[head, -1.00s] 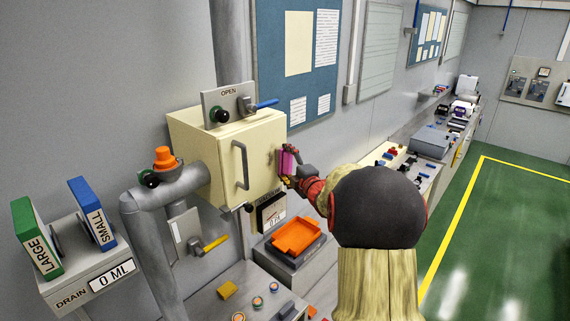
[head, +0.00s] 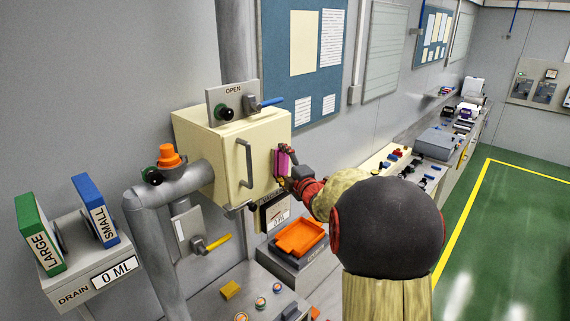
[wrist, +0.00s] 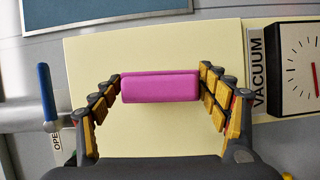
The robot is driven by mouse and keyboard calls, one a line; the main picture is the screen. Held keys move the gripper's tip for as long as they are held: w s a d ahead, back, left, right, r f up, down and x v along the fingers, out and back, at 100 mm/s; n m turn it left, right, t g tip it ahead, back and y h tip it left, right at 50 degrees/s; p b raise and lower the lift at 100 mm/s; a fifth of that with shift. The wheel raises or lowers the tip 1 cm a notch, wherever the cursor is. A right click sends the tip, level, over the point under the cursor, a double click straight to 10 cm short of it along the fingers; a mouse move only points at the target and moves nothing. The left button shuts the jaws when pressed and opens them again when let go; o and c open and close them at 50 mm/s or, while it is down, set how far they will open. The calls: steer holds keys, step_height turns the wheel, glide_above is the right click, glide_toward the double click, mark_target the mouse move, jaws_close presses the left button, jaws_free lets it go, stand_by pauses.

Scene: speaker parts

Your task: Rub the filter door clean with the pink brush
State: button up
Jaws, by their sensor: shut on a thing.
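The filter door (head: 225,165) is the cream front of the box on the wall, with a grey bar handle (head: 245,163); it looks shut. It fills much of the wrist view as a plain cream face (wrist: 160,130). The pink brush (head: 283,163) is upright at the door's right part in the head view. In the wrist view the pink brush (wrist: 160,86) lies between my fingers, in front of the cream face. My gripper (wrist: 160,88) is shut on it. I cannot tell whether the brush touches the door. Any dirt is too small to make out.
An OPEN sign with a blue lever (head: 270,102) sits above the box. A vacuum gauge (head: 275,210) is below it, also at the right in the wrist view (wrist: 300,68). An orange tray (head: 300,238) stands below. Green floor (head: 510,230) is clear at right.

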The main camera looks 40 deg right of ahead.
mark_target(270, 154)
steer(key=shift+s+a+b, duration=0.15)
steer(key=shift+a+b, duration=0.5)
steer(key=shift+a, duration=1.05)
steer(key=shift+r+p, duration=0.45)
steer(key=shift+r, duration=0.35)
steer(key=shift+d+r+p, duration=0.7)
steer(key=shift+d+p, duration=0.85)
steer(key=shift+d, duration=2.2)
steer(key=shift+a+f+b, duration=0.1)
steer(key=shift+a+b, duration=1.7)
steer(key=shift+a, duration=2)
steer(key=shift+s+d+p, duration=0.2)
steer(key=shift+s+p, duration=0.1)
steer(key=shift+s, duration=1.1)
steer(key=shift+s+d+p, duration=0.1)
steer(key=shift+s+p, duration=0.25)
steer(key=shift+s, duration=1.2)
